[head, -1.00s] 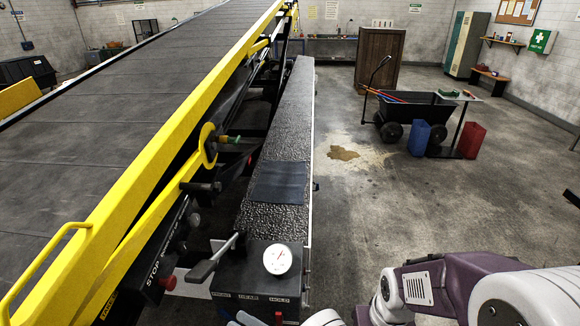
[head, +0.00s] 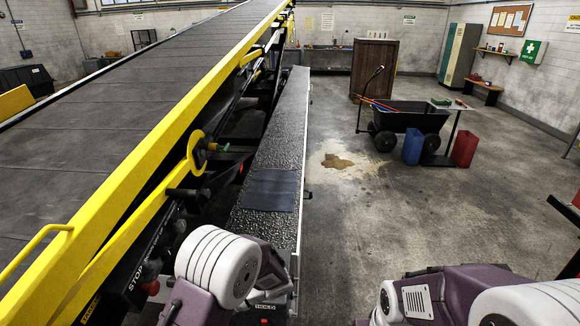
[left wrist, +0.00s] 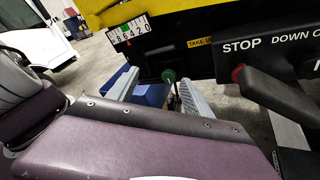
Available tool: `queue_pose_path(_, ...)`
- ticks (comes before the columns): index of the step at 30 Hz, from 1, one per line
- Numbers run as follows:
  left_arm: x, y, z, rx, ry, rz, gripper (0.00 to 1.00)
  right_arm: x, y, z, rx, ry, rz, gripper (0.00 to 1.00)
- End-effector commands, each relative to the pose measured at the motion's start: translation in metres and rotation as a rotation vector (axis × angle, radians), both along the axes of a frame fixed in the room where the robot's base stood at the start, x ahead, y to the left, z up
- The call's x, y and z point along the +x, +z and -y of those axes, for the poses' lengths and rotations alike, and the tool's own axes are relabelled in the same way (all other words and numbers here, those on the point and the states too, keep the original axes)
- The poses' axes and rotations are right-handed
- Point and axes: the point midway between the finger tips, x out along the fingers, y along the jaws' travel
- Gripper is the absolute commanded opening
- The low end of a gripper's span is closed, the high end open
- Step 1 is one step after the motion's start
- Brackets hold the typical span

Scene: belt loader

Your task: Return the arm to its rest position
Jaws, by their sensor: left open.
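My left arm (head: 215,268) stands at the bottom middle of the head view, in front of the control box at the near end of the belt loader.
The loader's yellow rail (head: 150,150) and dark belt (head: 90,110) fill the left. A black lever (left wrist: 275,95) and red knob (left wrist: 237,74) are close to my left wrist. Open floor (head: 400,215) lies right, with a cart (head: 410,115) and a blue can (head: 412,146) farther back.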

Motion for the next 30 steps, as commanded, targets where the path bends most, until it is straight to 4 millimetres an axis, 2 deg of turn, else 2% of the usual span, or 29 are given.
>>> queue_pose_path(1, -0.018, 0.001, -0.014, -0.085, 0.111, 0.089, 0.59, 0.000, -0.001, 0.000, 0.000, 0.000, 0.000, 0.60)
queue_pose_path(3, -0.047, -0.007, -0.021, -0.220, 0.285, 0.255, 0.59, 0.000, -0.002, 0.000, 0.000, 0.000, 0.000, 0.60)
queue_pose_path(6, -0.076, -0.027, -0.011, -0.387, 0.543, 0.536, 0.59, 0.000, -0.003, 0.000, 0.000, 0.000, 0.000, 0.60)
queue_pose_path(8, -0.083, -0.041, 0.004, -0.470, 0.706, 0.723, 0.59, 0.000, -0.004, 0.000, 0.000, 0.000, 0.000, 0.60)
queue_pose_path(12, -0.071, -0.066, 0.048, -0.604, 1.061, 1.120, 0.59, 0.000, -0.004, 0.000, 0.000, 0.000, 0.000, 0.60)
queue_pose_path(16, -0.050, -0.083, 0.072, -0.625, 1.295, 1.330, 0.59, 0.000, -0.004, 0.000, 0.000, 0.000, 0.000, 0.60)
queue_pose_path(20, -0.021, -0.082, 0.078, -0.642, 1.415, 1.482, 0.59, 0.000, -0.004, 0.000, 0.000, 0.000, 0.000, 0.60)
queue_pose_path(30, -0.020, -0.082, 0.078, -0.628, 1.434, 1.497, 0.59, 0.000, -0.004, 0.000, 0.000, 0.000, 0.000, 0.60)
